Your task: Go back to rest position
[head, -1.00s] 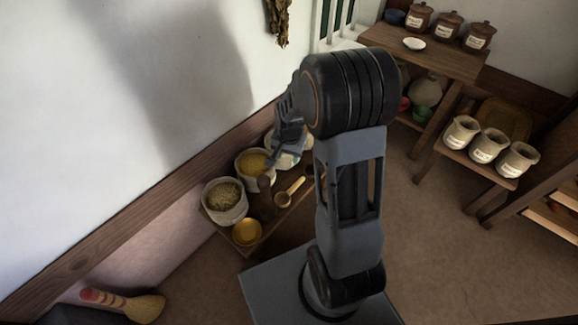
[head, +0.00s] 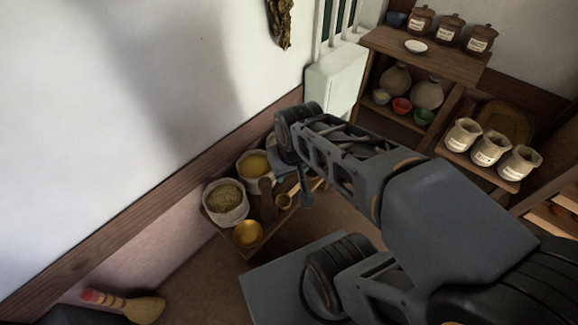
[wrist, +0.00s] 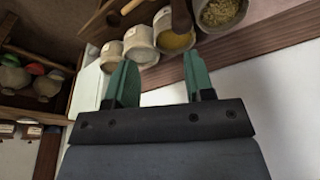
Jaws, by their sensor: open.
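My gripper (wrist: 160,82) is open in the wrist view, with its two green fingers apart and nothing between them. In the head view my arm reaches from the lower right toward the low bench by the wall, and the gripper end is small and partly hidden there. The wrist view shows the fingers pointing toward a row of pots, one with yellow contents (wrist: 176,40) and one with grain (wrist: 222,13). I cannot tell the exact gap between fingers and pots.
The low bench bears a grain pot (head: 226,203), a yellow-filled pot (head: 253,164), a yellow bowl (head: 247,234) and a scoop (head: 284,201). A shelf with jars (head: 448,25) stands at the back, labelled sacks (head: 490,149) at right. A brush (head: 143,308) lies at lower left.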

